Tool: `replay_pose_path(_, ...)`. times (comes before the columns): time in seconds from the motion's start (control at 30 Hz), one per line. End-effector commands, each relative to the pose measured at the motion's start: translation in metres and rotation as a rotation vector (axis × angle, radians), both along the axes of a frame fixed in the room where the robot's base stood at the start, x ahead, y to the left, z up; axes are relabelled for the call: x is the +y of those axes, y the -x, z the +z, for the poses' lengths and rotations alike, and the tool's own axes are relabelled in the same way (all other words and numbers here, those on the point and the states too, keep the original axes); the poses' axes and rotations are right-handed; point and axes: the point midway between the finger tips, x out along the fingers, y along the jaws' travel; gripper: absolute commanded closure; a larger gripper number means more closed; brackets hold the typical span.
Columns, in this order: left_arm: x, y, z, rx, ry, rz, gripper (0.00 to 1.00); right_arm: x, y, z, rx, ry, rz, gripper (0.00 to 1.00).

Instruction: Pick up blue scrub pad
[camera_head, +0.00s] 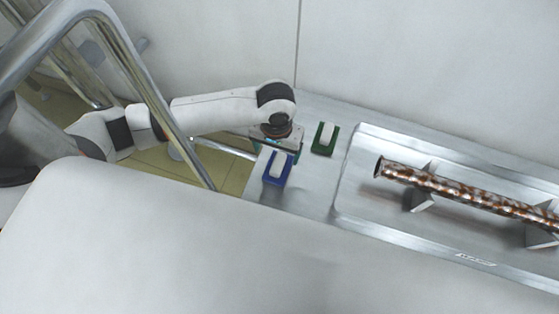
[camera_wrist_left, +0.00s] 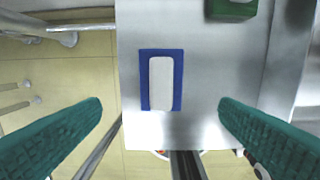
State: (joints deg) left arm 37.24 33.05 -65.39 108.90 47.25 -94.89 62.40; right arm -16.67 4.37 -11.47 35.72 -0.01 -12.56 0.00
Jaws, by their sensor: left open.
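The blue scrub pad (camera_head: 267,180), a blue rectangle with a white block on top, lies on the left end of the metal bench (camera_head: 310,191). In the left wrist view the pad (camera_wrist_left: 145,84) appears between my two teal fingers, apart from both. My left gripper (camera_head: 277,147) is open and empty, close to the far side of the pad in the head view. It also shows in the left wrist view (camera_wrist_left: 163,106) with its fingers wide apart. The exact height above the pad is hard to tell. My right gripper is not in view.
A green pad (camera_head: 323,149) with a white block lies right of the blue one. A rusty pipe (camera_head: 455,189) rests on supports in a shallow metal tray (camera_head: 351,174). A metal rail (camera_head: 160,105) crosses in front of my left arm. A white wall stands behind.

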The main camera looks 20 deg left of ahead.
Motion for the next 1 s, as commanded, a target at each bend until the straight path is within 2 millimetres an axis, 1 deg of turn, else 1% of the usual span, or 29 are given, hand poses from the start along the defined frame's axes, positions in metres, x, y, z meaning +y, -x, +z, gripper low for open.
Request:
replay_pose_path(0.03,0.000,0.000,-0.010,0.003,-0.002,0.001,0.15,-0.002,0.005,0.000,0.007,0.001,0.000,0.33)
replay_pose_path(0.1,0.000,0.000,-0.022,0.002,-0.001,0.002,0.15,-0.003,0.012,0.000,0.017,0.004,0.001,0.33)
replay_pose_path(0.2,0.000,-0.001,-0.035,0.000,0.000,0.000,0.15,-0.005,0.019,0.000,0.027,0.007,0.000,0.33)
replay_pose_path(0.3,0.000,-0.001,-0.041,-0.001,0.001,-0.001,0.15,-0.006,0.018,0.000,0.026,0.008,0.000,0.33)
replay_pose_path(0.43,-0.001,-0.002,-0.052,0.000,0.001,-0.001,0.15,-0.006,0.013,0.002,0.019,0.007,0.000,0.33)
replay_pose_path(0.6,-0.001,-0.006,-0.078,-0.001,0.001,-0.001,0.15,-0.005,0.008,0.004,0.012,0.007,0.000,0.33)
replay_pose_path(0.7,-0.001,-0.006,-0.089,-0.003,0.002,-0.001,0.15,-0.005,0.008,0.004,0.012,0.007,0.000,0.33)
replay_pose_path(0.8,-0.001,-0.006,-0.094,-0.003,0.002,-0.003,0.15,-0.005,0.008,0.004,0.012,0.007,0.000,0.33)
replay_pose_path(1.0,-0.001,-0.006,-0.094,-0.004,0.003,-0.003,0.15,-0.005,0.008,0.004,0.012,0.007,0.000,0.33)
